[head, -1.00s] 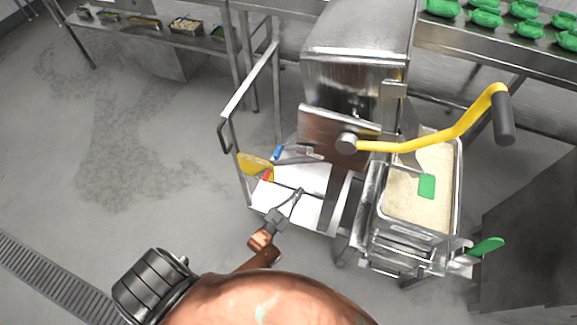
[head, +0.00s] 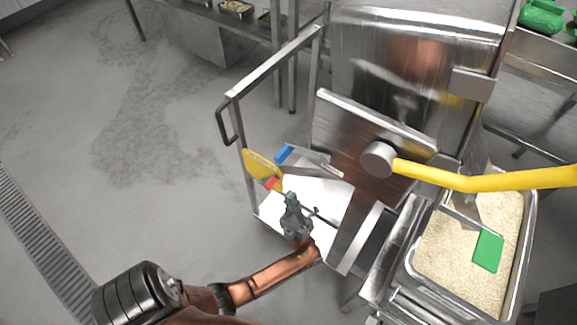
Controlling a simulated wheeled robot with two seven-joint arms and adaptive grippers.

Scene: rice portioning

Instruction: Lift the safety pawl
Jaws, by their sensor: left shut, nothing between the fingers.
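A small red-tipped part (head: 271,184), which may be the safety pawl, shows beside a yellow plate (head: 262,168) on the stainless machine's left side. A metal bar with a blue end (head: 284,153) lies just above it. I cannot tell for certain which part is the pawl. My left gripper (head: 290,199) is shut and empty, its tips slightly right of and below the red tip. No contact with it is clear. My right gripper is not in view.
A yellow crank (head: 470,182) extends right from a round hub on the steel machine (head: 405,70). A bin of rice (head: 455,255) with a green tab (head: 488,252) stands at right. A cart rail (head: 275,60) rises behind the gripper. The floor at left is clear.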

